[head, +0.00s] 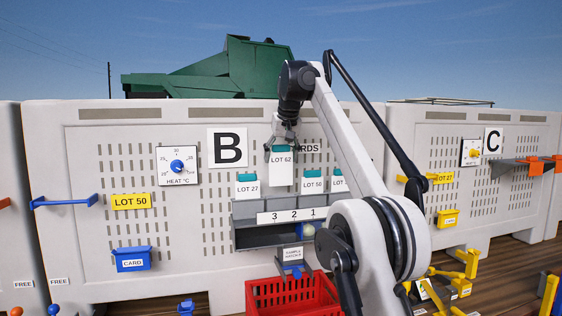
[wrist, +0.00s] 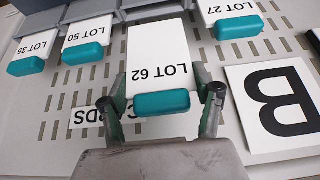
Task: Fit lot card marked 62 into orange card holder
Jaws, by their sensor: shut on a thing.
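The lot card marked 62 (head: 281,172) is white with a teal grip. My gripper (head: 281,150) is shut on its teal grip, and the card hangs upright above the grey card rack (head: 242,211), higher than its neighbours. In the wrist view, the card (wrist: 155,55) lies between the two fingers of my gripper (wrist: 160,100). Its lower edge looks clear of the rack, though the gap is hard to judge. No orange holder with a readable CARD label shows. Orange parts (head: 536,167) sit on the wall at the far right, too small to identify.
Cards LOT 27 (head: 247,187) and LOT 50 (head: 312,184) stand in the rack on either side. A blue CARD holder (head: 132,259) is at left and a yellow holder (head: 448,218) at right. A red crate (head: 272,296) stands below the rack. Blue hooks (head: 64,201) stick out left.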

